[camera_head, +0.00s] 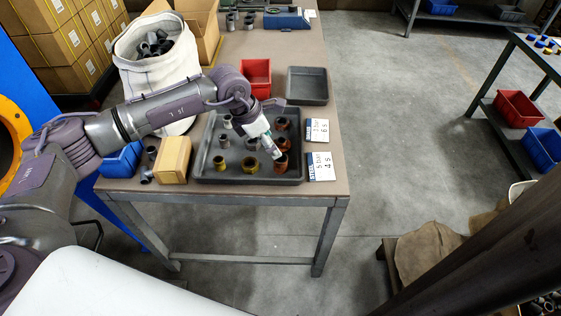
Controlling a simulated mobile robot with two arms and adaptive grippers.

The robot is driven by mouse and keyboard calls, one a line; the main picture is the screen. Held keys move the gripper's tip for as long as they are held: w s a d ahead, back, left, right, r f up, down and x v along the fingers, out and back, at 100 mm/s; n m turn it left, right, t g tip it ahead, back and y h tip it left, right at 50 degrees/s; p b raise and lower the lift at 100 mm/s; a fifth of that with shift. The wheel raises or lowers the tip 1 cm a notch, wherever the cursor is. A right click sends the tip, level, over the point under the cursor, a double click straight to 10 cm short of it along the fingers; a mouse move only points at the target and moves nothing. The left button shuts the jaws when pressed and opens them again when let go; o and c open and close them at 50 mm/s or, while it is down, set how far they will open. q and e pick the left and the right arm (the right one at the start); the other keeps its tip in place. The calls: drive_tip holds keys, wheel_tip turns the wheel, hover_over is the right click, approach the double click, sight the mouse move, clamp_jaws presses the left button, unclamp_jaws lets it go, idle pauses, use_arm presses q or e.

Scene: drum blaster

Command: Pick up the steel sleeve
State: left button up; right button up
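A dark tray (207,178) on the workbench holds several short sleeves. Grey, steel-looking sleeves stand at its left (224,141) and middle (251,144). Another greyish one (228,121) is at the back left. Two yellowish sleeves (219,162) (250,166) stand in the front row. Copper-coloured sleeves (282,164) stand along the right side. My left gripper (274,152) reaches over the tray from the left, pointing down near the front-right copper sleeve. Its fingers are too small to tell whether they are open, and they partly cover the sleeves behind. My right gripper is not in view.
A tan block (175,160) and loose grey pieces (147,177) lie left of the tray. A white bag (155,68) of dark pieces, a red bin (256,75) and an empty grey tray (307,85) stand behind. Printed cards (320,166) lie at the right bench edge.

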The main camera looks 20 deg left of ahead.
sight(280, 160)
use_arm(q)
drive_tip(key=x, duration=0.3)
drive_tip(key=shift+w+d+f, duration=0.1)
drive_tip(key=shift+d+f, duration=0.1)
drive_tip(key=shift+f, duration=0.1)
drive_tip(key=x, duration=0.1)
drive_tip(key=p+x, duration=0.1)
drive_tip(key=x, duration=0.2)
drive_tip(key=shift+f+p, duration=0.3)
drive_tip(key=shift+f, duration=0.1)
drive_tip(key=shift+d+f, duration=0.1)
drive_tip(key=shift+f, duration=0.3)
drive_tip(key=shift+c, duration=0.2)
clamp_jaws()
